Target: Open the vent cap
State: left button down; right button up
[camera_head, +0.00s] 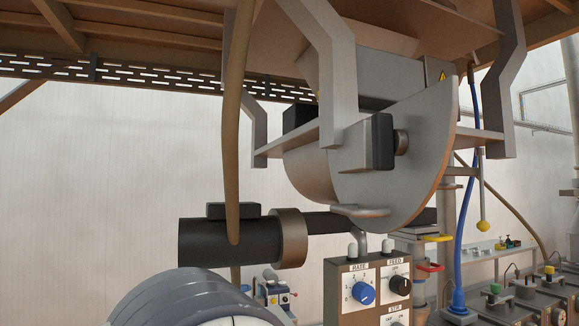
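A black horizontal cylinder (205,242) with a brown collar (291,238) lies left of centre. A flat black block (216,210) sits on top of it; I cannot tell whether this is the vent cap. No other part is clearly recognisable as the vent cap. A brown vertical cable or hose (232,130) passes in front of the block and cylinder. Neither of my grippers can be made out in this view.
A large grey half-round housing (390,185) hangs in brackets at upper centre. A control box (345,300) with a blue knob (363,293) stands below it. A grey ribbed rounded shape (165,298) fills the lower left. A blue hose (468,200) runs down at right.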

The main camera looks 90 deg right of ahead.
aim_at(526, 283)
jog(key=z, duration=4.55)
jog(key=k, duration=0.6)
jog(key=z, duration=0.8)
jog(key=i, duration=1.55)
jog(key=u, duration=0.45)
jog(key=i, duration=1.05)
jog(key=u, duration=0.8)
